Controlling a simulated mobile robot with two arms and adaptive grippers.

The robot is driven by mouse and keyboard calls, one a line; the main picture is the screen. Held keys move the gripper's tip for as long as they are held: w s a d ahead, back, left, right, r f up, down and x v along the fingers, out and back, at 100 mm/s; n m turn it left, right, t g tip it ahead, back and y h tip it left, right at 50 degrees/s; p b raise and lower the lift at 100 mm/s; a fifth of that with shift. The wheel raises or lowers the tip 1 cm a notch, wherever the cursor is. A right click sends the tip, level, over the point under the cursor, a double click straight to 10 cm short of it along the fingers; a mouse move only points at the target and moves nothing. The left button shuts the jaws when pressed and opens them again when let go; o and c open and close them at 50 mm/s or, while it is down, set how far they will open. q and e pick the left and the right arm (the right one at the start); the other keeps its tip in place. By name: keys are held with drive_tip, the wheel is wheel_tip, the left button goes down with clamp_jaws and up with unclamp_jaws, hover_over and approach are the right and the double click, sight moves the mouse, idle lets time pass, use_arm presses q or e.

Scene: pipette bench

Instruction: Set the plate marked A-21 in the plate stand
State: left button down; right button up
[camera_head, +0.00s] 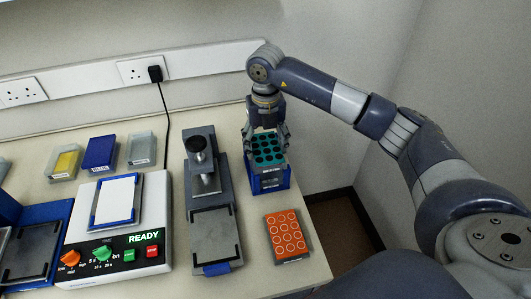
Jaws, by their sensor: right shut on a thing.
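A teal plate with dark round wells (268,150) is at the right part of the bench, at or just above a blue holder (271,184) with small pale labels on its front. I cannot tell whether the plate rests on the holder. My right gripper (267,136) reaches down from above and is shut on the teal plate, a finger at each side. An orange plate with pale ringed wells (286,234) lies flat on the bench in front of the holder. No marking A-21 is readable on either plate. My left gripper is not in view.
A grey press-like device with a black knob (203,172) stands just left of the holder. Further left are a white device reading READY (118,261) and several small boxes, one of them blue (100,153). The bench's right edge runs close beside the holder and orange plate.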

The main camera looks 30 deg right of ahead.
wheel_tip(320, 180, down, 4)
drive_tip(key=shift+r+p, duration=0.2)
drive_tip(key=shift+p, duration=0.4)
drive_tip(key=shift+f, duration=0.3)
drive_tip(key=shift+f, duration=0.1)
drive_tip(key=shift+f+b, duration=0.15)
drive_tip(key=shift+b, duration=0.15)
drive_tip(key=o, duration=1.1)
drive_tip(key=shift+c, duration=0.2)
